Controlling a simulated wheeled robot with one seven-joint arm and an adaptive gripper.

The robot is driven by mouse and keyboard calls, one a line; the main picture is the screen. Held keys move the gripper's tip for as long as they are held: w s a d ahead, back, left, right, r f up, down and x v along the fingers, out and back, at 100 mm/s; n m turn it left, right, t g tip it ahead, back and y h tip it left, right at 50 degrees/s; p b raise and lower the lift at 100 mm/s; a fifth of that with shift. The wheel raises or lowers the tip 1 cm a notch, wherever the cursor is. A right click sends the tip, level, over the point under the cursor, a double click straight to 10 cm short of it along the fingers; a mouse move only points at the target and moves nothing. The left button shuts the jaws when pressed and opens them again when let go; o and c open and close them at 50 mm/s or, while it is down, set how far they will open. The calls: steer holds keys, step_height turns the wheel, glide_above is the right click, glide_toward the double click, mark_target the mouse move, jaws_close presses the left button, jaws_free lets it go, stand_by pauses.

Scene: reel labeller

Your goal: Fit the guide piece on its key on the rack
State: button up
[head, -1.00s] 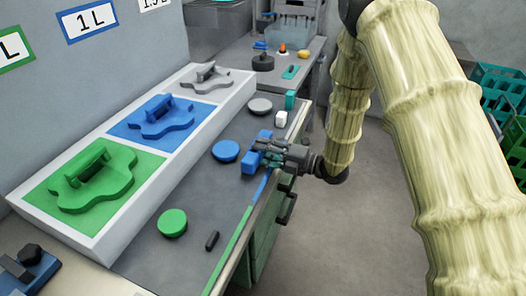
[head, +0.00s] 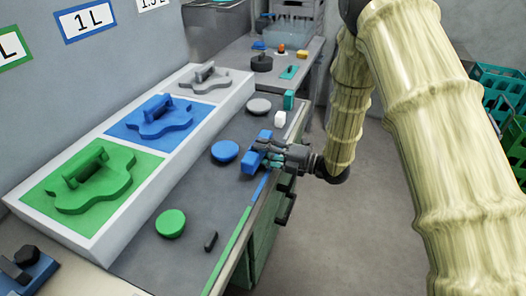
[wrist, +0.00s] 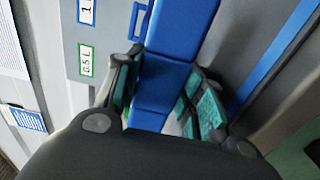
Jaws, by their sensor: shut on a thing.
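My gripper (head: 268,152) is shut on a blue blocky piece (head: 250,161) over the front part of the grey bench. In the wrist view the long blue piece (wrist: 178,30) runs between the two teal-padded fingers (wrist: 155,95). Its lower end is hidden by my gripper. The white-framed rack (head: 107,221) at the left has green, blue and grey fields. A wavy green shape (head: 110,187), a blue one (head: 165,123) and a grey one (head: 205,80) lie on them, each with a raised handle-like part. I cannot tell whether the held piece touches the bench.
A blue disc (head: 225,151), a green disc (head: 170,223), a grey disc (head: 259,106) and a small black piece (head: 210,241) lie on the bench.

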steer(key=shift+w+a+r, duration=0.1)
steer(key=shift+w+r, duration=0.1)
steer(key=shift+r, duration=0.1)
stand_by(0.4)
steer(key=o, duration=1.3)
steer(key=shift+c, duration=0.2)
steer(key=shift+f, duration=0.1)
steer(key=shift+s+d, duration=0.25)
steer(key=shift+d, duration=0.25)
steer(key=v, duration=1.1)
